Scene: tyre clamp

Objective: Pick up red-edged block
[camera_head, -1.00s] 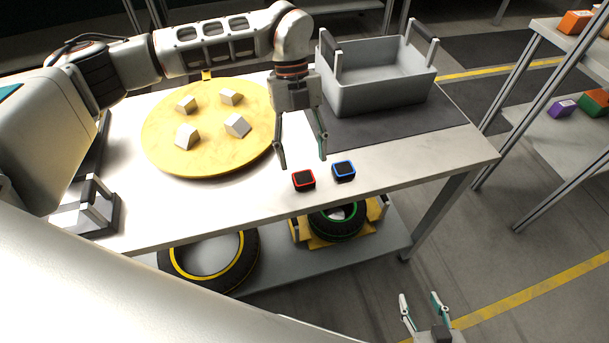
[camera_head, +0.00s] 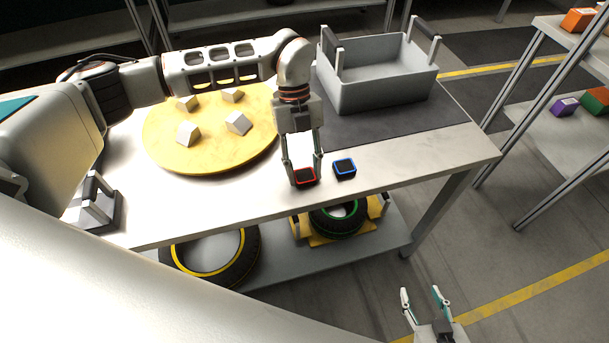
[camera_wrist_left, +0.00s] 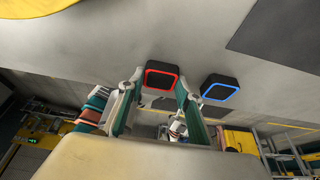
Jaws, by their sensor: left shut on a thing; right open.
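The red-edged block (camera_head: 305,176) is a small black block with a red rim near the table's front edge. My left gripper (camera_head: 305,180) points down over it, with a finger on each side, shut on it. In the left wrist view the red-edged block (camera_wrist_left: 161,76) sits between the fingertips of my left gripper (camera_wrist_left: 160,84). Whether it still touches the table is hard to tell. My right gripper (camera_head: 423,298) is open and empty at the bottom right, away from the table, over the floor.
A blue-edged block (camera_head: 344,168) sits just right of the red one; it also shows in the left wrist view (camera_wrist_left: 219,88). A grey bin (camera_head: 385,92) stands behind on a dark mat (camera_head: 440,117). A yellow disc (camera_head: 215,158) with several pale blocks is at left.

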